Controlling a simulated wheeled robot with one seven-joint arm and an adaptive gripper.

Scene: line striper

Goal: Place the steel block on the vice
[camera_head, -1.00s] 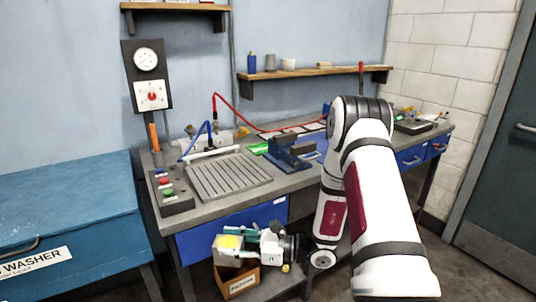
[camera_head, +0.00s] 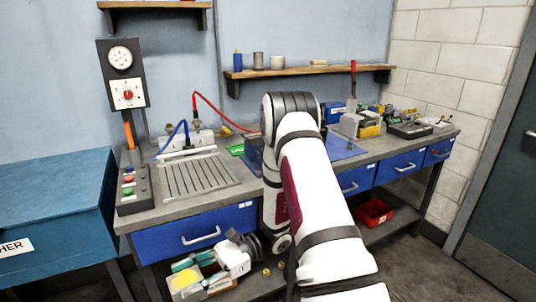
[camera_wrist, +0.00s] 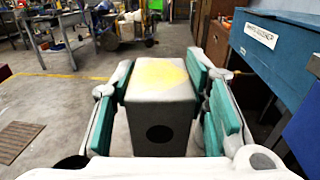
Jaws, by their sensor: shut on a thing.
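The steel block (camera_wrist: 160,100) is a grey block with a yellow patch on top and a dark round hole in its near face. In the wrist view it sits between the teal pads of my gripper (camera_wrist: 161,76), which is shut on it. In the head view, my gripper (camera_head: 188,279) holds the block low in front of the bench, below the blue drawer front.
A slatted tray (camera_head: 185,178) and a button box (camera_head: 134,190) are on the bench's left. A blue washer (camera_head: 55,205) stands at the far left. A red bin (camera_head: 374,212) is on the lower shelf.

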